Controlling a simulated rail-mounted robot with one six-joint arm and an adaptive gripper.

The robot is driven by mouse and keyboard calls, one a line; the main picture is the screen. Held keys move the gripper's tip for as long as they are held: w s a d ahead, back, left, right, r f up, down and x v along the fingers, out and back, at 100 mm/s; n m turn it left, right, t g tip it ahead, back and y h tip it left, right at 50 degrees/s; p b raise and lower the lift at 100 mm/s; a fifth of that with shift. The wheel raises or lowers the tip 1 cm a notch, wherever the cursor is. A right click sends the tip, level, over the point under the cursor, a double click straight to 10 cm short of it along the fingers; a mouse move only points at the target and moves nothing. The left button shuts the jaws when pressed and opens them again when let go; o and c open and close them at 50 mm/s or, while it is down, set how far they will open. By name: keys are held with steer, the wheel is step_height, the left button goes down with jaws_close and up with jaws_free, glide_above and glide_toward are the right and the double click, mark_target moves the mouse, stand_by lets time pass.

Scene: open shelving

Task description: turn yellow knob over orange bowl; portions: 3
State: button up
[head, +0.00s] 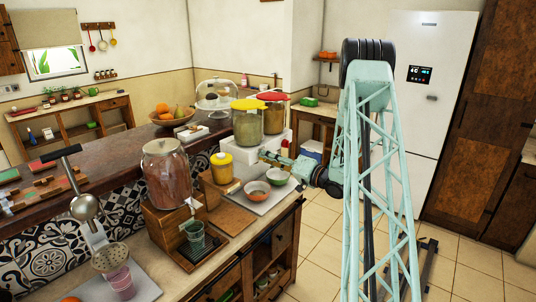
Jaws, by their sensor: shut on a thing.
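The dispenser with a yellow lid (247,125) stands on a white stand in the head view, filled with greenish-brown contents. My gripper (266,155) is at the front of this dispenser, low down, shut on what seems to be its yellow knob. The knob itself is hidden by the gripper or too small to make out. An orange bowl (257,190) sits on a light tray below and slightly left of the gripper. I cannot tell whether anything lies in it. A greenish bowl (277,177) sits beside it to the right, under my wrist.
A red-lidded dispenser (274,118) stands right of the yellow-lidded one. A yellow jar (219,167) is left of the bowls. A large glass jar (167,175) on a wooden stand is further left.

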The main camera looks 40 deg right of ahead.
steer(key=shift+m+p, duration=2.65)
steer(key=shift+m, duration=0.95)
steer(key=o, duration=0.9)
steer(key=shift+s, duration=0.1)
steer(key=shift+s+d, duration=0.4)
steer(key=shift+s, duration=1.55)
steer(key=shift+s+d, duration=0.35)
steer(key=shift+s, duration=1.55)
steer(key=shift+s+d, duration=0.4)
steer(key=shift+s, duration=1.55)
